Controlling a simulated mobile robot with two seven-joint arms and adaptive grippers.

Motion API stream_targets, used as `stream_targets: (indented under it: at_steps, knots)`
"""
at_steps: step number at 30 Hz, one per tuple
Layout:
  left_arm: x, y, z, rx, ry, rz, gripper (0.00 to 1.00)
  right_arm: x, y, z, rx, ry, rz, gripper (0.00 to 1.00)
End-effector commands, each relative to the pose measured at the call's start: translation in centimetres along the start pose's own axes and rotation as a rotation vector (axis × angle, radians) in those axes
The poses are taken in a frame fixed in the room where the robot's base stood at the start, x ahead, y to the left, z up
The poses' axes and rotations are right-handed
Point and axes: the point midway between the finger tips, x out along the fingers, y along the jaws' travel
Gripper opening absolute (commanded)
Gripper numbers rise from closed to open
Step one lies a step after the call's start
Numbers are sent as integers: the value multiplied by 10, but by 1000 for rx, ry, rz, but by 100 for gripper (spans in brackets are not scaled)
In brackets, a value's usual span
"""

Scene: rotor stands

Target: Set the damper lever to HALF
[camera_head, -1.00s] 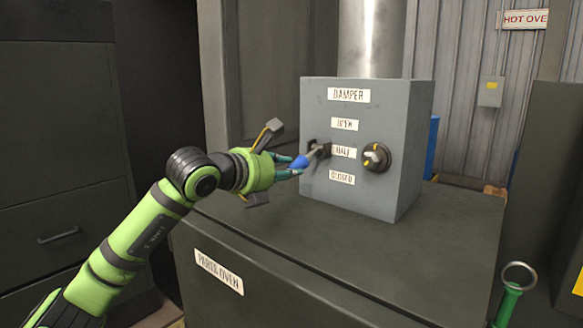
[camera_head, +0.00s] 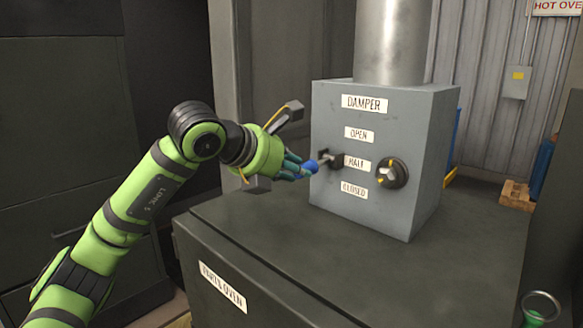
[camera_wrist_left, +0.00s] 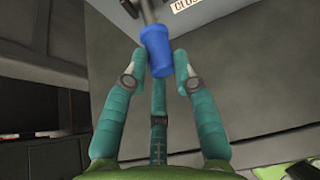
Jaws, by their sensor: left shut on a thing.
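The grey damper box (camera_head: 370,215) carries labels OPEN (camera_head: 360,134), HALF (camera_head: 358,163) and CLOSED (camera_head: 354,189), top to bottom. The damper lever (camera_head: 327,160) sticks out from the left of the labels, at about the height of HALF, with its blue grip (camera_head: 309,168) toward the left. My left gripper (camera_head: 300,170) is shut on the blue grip. In the left wrist view the blue grip (camera_wrist_left: 157,50) sits between the teal fingers, which partly cover it in the head view. My right gripper is not in view.
A black knob with a yellow mark (camera_head: 392,173) is on the box's front, right of the labels. The box stands on the dark parts oven (camera_head: 270,235), whose top is clear in front. A ring-topped green thing (camera_head: 540,305) is at lower right.

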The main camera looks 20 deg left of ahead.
Motion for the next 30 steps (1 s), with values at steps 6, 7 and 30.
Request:
stream_targets:
  at_steps: [6,7,30]
  knots:
    - [2,-2,-3,1,9,-6,48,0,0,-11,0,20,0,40]
    - [2,-2,-3,1,8,-6,48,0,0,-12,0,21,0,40]
    - [-99,-2,0,3,4,-2,48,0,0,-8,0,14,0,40]
